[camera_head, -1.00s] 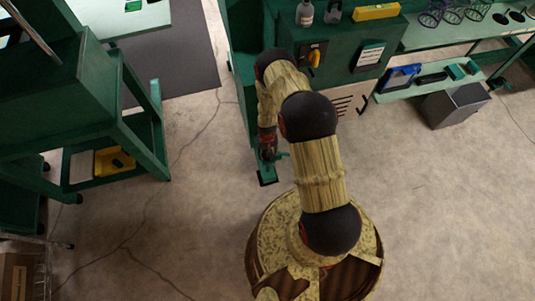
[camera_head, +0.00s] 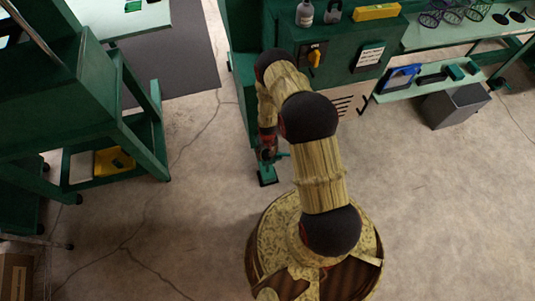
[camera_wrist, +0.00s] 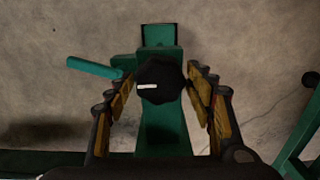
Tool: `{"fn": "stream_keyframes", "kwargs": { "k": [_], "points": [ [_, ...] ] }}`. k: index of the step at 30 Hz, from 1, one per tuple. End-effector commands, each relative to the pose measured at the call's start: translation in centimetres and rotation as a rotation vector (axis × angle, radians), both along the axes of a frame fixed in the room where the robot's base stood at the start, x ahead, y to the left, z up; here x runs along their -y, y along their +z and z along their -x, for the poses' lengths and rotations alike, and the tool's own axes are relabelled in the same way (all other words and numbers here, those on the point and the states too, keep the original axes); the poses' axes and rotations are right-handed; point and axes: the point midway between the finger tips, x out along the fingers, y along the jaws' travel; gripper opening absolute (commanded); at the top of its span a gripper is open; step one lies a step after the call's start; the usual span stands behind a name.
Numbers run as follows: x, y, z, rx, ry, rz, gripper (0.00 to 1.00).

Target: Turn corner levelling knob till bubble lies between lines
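The corner levelling knob (camera_wrist: 161,82) is black, faceted and roughly round, with a white mark pointing left in the wrist view. It sits above a green foot bar (camera_wrist: 162,130), whose end also shows at floor level in the head view (camera_head: 267,174). My gripper (camera_wrist: 160,88) is open around the knob, one wood-coloured finger on each side, with what looks like a narrow gap at each side. In the head view my gripper (camera_head: 267,150) is low beside the green machine. A yellow level (camera_head: 376,12) lies on the machine top; its bubble and lines are too small to make out.
A green rod (camera_wrist: 94,68) sticks out left of the knob, close to the left finger. The green machine cabinet (camera_head: 345,75) stands behind my arm. A grey bin (camera_head: 455,104) and a green table frame (camera_head: 150,125) stand apart. The floor between is clear.

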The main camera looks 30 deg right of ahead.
Motion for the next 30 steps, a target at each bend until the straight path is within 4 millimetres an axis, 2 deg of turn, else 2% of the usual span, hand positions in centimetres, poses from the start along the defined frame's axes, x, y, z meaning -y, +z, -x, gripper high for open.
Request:
{"fn": "stream_keyframes", "kwargs": {
  "k": [4,13,17,20,30],
  "points": [
    [0.0,0.0,0.0,-0.001,0.0,0.0,0.64],
    [0.0,0.0,0.1,-0.001,0.0,0.0,0.64],
    [0.0,0.8,0.0,-0.001,0.0,0.0,0.64],
    [0.0,2.0,0.0,0.0,0.0,0.0,0.64],
    [0.0,8.0,-0.1,0.001,0.0,0.0,0.64]
  ]
}}
